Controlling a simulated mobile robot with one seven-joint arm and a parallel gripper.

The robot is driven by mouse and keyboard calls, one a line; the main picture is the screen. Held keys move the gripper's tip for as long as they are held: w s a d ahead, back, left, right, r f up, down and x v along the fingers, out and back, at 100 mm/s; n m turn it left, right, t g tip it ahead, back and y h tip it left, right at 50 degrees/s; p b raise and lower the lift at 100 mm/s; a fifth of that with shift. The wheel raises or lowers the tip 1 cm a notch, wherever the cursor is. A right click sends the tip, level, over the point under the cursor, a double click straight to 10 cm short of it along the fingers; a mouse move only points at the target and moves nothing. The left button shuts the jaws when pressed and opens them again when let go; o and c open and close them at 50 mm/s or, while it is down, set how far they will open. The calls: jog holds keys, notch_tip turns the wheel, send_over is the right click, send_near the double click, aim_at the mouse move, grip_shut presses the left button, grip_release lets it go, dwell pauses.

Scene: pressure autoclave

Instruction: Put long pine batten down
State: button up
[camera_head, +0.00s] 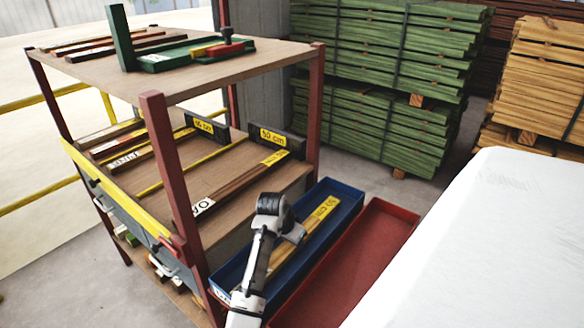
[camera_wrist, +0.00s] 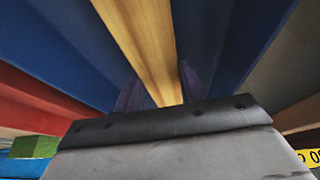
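The long pine batten (camera_head: 285,253) is inside the blue tray (camera_head: 354,206), along its length. A yellow length label (camera_head: 326,207) is at its far end. My gripper is over the tray and hides part of the batten in the head view. In the wrist view the batten (camera_wrist: 148,40) runs between the two purple fingers of my gripper (camera_wrist: 158,85), one on each side. I cannot tell whether the fingers press on it or stand slightly apart. Whether the batten touches the tray floor is also unclear.
An empty red tray (camera_head: 365,250) lies right of the blue one. A rack (camera_head: 262,60) with battens and a green jig stands left. A large white surface (camera_head: 490,240) fills the right. Green (camera_head: 370,120) and tan timber stacks (camera_head: 540,80) are behind.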

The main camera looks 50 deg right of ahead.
jog(key=o, duration=0.4)
jog(key=shift+o, duration=0.2)
jog(key=b+v, duration=0.2)
jog(key=v, duration=1)
jog(key=shift+r, duration=0.2)
jog(key=shift+s+f, duration=0.1)
